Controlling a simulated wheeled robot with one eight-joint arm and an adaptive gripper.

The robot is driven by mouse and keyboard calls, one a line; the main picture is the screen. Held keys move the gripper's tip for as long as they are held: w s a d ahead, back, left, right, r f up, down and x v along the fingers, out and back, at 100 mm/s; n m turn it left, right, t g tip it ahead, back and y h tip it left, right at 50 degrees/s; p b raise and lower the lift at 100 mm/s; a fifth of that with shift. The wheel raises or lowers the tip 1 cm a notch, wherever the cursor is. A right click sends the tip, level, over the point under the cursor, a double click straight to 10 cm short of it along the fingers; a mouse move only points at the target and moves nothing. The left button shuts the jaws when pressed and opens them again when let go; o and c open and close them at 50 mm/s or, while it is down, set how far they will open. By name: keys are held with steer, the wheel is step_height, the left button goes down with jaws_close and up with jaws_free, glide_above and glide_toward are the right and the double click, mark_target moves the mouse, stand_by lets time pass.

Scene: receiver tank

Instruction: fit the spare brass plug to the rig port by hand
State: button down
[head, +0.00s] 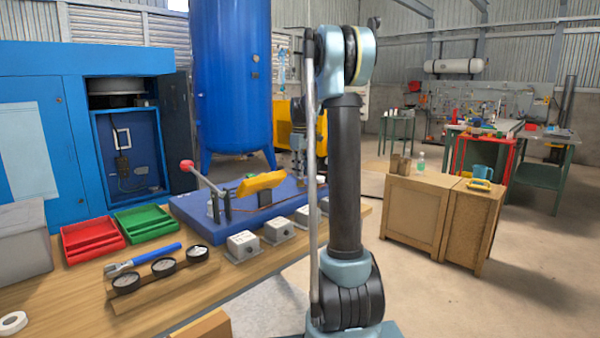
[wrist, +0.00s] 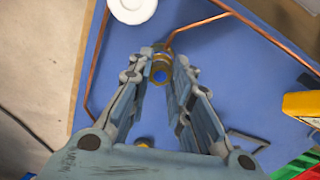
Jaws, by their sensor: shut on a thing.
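I cannot tell whether the piece touches or is seated in that fitting. In the head view my gripper (head: 298,140) hangs over the far right part of the blue rig board (head: 195,212), partly hidden by my arm; the plug and port cannot be made out there.
A yellow block (head: 260,183) and a red-knobbed lever (head: 187,165) stand on the board. Red (head: 92,238) and green (head: 144,222) trays lie left of it. Gauges (head: 163,266) and grey boxes (head: 242,247) line the front.

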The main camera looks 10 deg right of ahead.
steer(key=m, duration=0.5)
steer(key=shift+w+m, duration=0.15)
steer(key=shift+m, duration=0.25)
steer(key=c, duration=1.8)
jaws_free()
steer(key=shift+m, duration=0.6)
steer(key=o, duration=0.4)
steer(key=shift+o, duration=0.2)
